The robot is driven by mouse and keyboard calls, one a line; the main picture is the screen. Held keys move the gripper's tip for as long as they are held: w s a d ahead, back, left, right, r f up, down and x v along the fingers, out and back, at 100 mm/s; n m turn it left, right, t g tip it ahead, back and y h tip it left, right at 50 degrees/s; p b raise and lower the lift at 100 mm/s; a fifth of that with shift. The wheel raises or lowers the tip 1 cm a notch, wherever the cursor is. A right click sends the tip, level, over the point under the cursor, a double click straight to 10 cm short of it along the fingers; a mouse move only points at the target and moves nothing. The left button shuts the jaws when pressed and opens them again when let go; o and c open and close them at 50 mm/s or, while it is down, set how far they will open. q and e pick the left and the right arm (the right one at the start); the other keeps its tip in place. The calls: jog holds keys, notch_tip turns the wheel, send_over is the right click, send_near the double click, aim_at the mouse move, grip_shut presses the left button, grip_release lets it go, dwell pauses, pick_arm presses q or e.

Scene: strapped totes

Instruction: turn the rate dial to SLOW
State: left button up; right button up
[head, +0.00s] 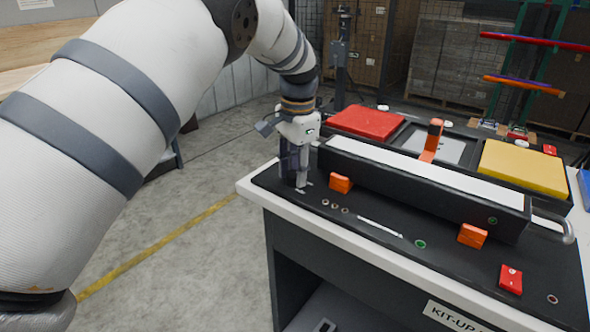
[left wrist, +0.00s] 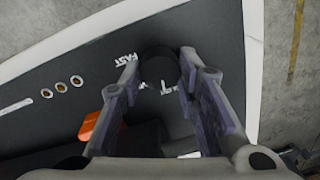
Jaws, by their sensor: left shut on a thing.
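The rate dial (left wrist: 158,66) is a dark round knob between my left fingers in the left wrist view. A white FAST label (left wrist: 125,60) is printed beside it on the black panel. More white marks (left wrist: 165,87) show below, partly hidden, and I cannot read SLOW or make out a pointer. My left gripper (head: 296,182) points down at the left end of the panel in the head view, shut on the dial; its fingers hide the dial there. My right gripper is not in view.
The black panel (head: 372,242) sits on a white-edged bench. Red (head: 366,123) and yellow (head: 524,167) totes lie behind. Open floor is at left.

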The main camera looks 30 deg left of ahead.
pick_arm(q)
jog(key=shift+n, duration=0.7)
jog(key=o, duration=1.2)
jog(key=r, duration=1.2)
jog(key=shift+d, duration=0.35)
jog(key=shift+s+f, duration=0.1)
jog(key=shift+f, duration=0.05)
